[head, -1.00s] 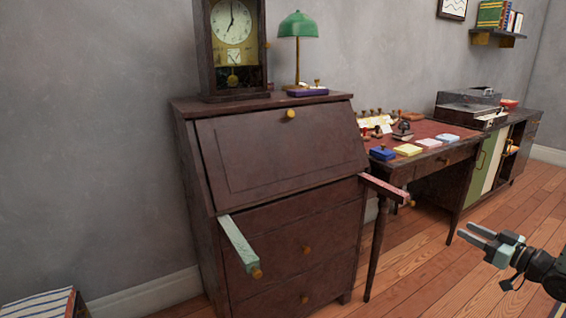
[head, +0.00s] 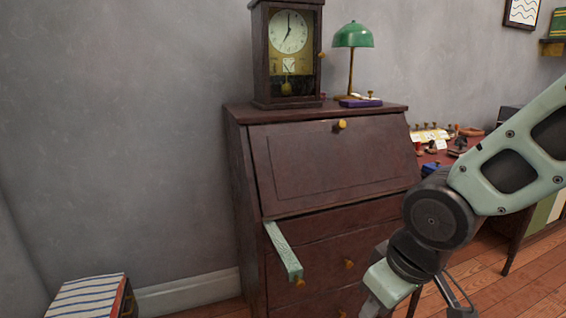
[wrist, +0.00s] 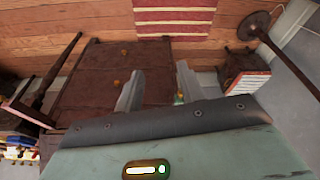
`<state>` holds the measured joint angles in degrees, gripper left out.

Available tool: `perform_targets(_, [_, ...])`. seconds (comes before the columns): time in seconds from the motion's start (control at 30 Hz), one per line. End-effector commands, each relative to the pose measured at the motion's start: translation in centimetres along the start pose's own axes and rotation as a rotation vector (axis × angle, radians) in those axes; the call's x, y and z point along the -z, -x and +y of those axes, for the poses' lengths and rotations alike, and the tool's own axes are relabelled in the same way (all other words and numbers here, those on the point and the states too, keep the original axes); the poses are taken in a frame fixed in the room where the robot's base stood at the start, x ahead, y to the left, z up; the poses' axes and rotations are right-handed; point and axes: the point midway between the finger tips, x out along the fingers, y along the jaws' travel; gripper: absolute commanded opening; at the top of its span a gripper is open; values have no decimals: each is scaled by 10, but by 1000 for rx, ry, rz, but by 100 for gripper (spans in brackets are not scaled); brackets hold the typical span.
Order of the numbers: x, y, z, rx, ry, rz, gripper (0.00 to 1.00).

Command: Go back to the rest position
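My gripper shows in the wrist view (wrist: 158,85), its two grey fingers apart with nothing held between them. In the head view my arm comes in from the right and bends down, with the gripper mostly below the bottom edge. It is in front of the lower right of the dark wooden writing desk (head: 325,168), hiding part of its drawers. The desk's sloping lid is shut, with a brass knob. A pale green pull-out support (head: 284,249) sticks out at the left; the right support is hidden behind my arm.
A clock (head: 288,55), green lamp (head: 353,38) and purple box (head: 361,102) stand on the desk. A stool with a striped top (head: 88,296) is at lower left. The wrist view shows a red striped rug (wrist: 172,18) on the floor. A red-topped table is partly hidden at right.

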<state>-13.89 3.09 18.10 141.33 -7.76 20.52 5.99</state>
Motion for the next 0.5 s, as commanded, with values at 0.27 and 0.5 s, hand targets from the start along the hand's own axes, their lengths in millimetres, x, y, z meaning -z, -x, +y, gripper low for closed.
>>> perform_targets(0.27, [-86,37,-80,78,96,-232,39])
perform_targets(0.5, [-74,91,-80,83,92,-244,39])
